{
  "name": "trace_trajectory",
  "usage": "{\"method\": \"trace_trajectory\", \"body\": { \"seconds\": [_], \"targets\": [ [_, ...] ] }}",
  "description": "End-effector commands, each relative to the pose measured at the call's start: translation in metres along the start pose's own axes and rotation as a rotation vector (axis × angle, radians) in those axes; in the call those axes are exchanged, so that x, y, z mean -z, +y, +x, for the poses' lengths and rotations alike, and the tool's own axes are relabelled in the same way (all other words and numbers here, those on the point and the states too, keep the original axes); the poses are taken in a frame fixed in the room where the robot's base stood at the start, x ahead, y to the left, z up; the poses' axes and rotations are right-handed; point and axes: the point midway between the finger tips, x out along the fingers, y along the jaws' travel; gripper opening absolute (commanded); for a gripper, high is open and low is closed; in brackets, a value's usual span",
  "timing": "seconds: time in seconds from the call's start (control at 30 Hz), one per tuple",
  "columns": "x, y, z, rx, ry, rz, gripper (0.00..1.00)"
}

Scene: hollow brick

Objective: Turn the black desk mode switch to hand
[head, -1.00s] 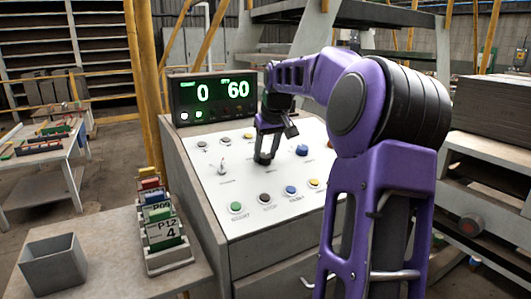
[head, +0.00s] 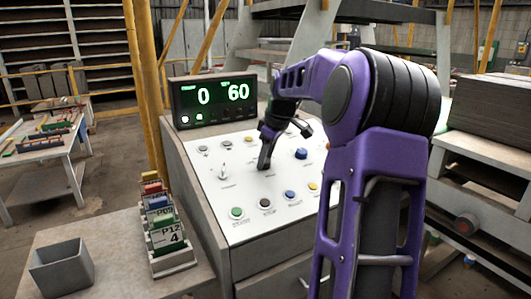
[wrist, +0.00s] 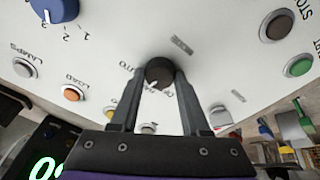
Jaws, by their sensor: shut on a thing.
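The black desk mode switch (wrist: 160,72) is a round knob on the white sloping panel, seen between my fingertips in the wrist view. My gripper (wrist: 158,80) is shut on it, with one finger on each side. Lettering beside the knob reads AUTO on the left; the other marks are partly hidden by the fingers, and I cannot tell which one the knob points to. In the head view my gripper (head: 264,168) reaches down to the middle of the panel and hides the knob.
A blue knob (wrist: 55,9), an orange button (wrist: 72,93) and a green button (wrist: 298,66) are on the panel (head: 232,197) around the switch. A display (head: 213,101) behind reads 0 and 60. A card rack (head: 172,261) and grey bin (head: 61,268) stand left.

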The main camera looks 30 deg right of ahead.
Motion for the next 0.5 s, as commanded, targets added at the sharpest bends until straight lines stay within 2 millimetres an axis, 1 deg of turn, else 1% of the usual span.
{"method": "trace_trajectory", "body": {
  "seconds": [0.2, 0.5],
  "targets": [
    [0.0009, 0.0008, -0.0015, 0.013, 0.004, -0.125, 0.0],
    [0.0007, 0.0008, -0.0009, 0.021, 0.007, -0.205, 0.0]
  ]
}}
